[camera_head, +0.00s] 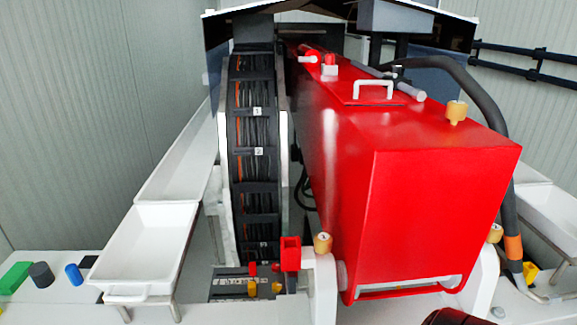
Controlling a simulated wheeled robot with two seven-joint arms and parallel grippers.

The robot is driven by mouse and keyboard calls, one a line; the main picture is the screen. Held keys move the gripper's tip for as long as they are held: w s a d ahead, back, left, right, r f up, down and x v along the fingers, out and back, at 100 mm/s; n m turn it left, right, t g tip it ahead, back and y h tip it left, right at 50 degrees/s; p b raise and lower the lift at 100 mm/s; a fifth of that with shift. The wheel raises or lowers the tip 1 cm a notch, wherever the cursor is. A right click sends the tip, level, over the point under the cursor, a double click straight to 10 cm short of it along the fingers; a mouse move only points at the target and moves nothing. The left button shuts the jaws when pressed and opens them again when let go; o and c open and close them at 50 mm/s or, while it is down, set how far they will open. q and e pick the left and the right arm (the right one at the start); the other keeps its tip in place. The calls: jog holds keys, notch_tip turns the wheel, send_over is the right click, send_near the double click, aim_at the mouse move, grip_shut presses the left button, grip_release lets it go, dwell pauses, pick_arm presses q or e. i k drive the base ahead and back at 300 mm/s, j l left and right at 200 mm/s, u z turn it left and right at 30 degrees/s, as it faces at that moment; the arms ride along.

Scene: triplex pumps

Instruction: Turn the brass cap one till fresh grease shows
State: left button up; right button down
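Several brass-coloured caps show around the red pump housing (420,200). One brass cap (322,243) sits on the white bracket at the housing's lower left; a small mark on it is too small to read. A second brass cap (457,111) stands on top of the housing near its right edge. A third brass cap (495,233) sits at the housing's lower right, partly hidden by it. I cannot tell which one is cap one. No grease is visible on them.
White trays stand at left (148,245) and right (555,212). A black cable wheel (257,150) with numbered tags stands left of the housing. A red block (290,254) is close beside the lower-left cap. A dark hose (490,110) runs down the right. Green, grey and blue pieces lie far left.

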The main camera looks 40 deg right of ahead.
aim_at(323, 240)
jog(key=z, duration=2.15)
jog(key=k+j+z, duration=0.15)
jog(key=k, duration=0.2)
